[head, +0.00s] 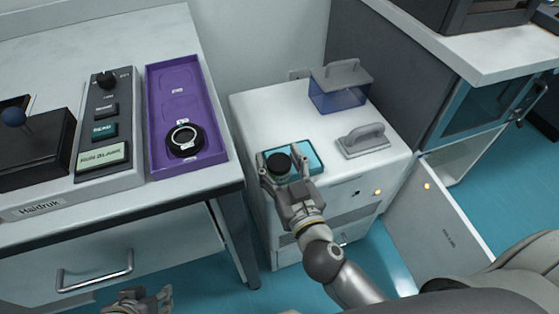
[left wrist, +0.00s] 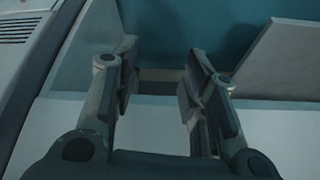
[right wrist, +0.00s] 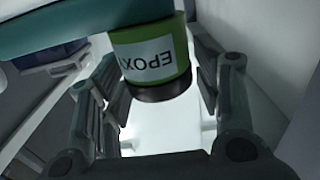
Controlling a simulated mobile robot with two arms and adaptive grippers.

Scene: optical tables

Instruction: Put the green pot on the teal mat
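The green pot (right wrist: 150,55) has a white EPOXY label and a black lid. In the head view its dark lid (head: 278,163) shows over the left part of the teal mat (head: 312,156). The mat lies on the white cabinet and also shows in the right wrist view (right wrist: 90,22). The pot's base appears to meet the mat, but the contact is partly hidden. My right gripper (head: 285,176) is open around the pot, with a gap beside it in the right wrist view. My left gripper (head: 140,298) is open and empty, low beside the left bench (left wrist: 158,85).
A grey-handled float (head: 364,140) and a blue clear box with a grey handle (head: 340,88) stand on the cabinet top. The bench at left holds a purple tray (head: 160,100) with a black ring (head: 185,140) and a control box (head: 103,125). A cabinet door (head: 440,215) hangs open at right.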

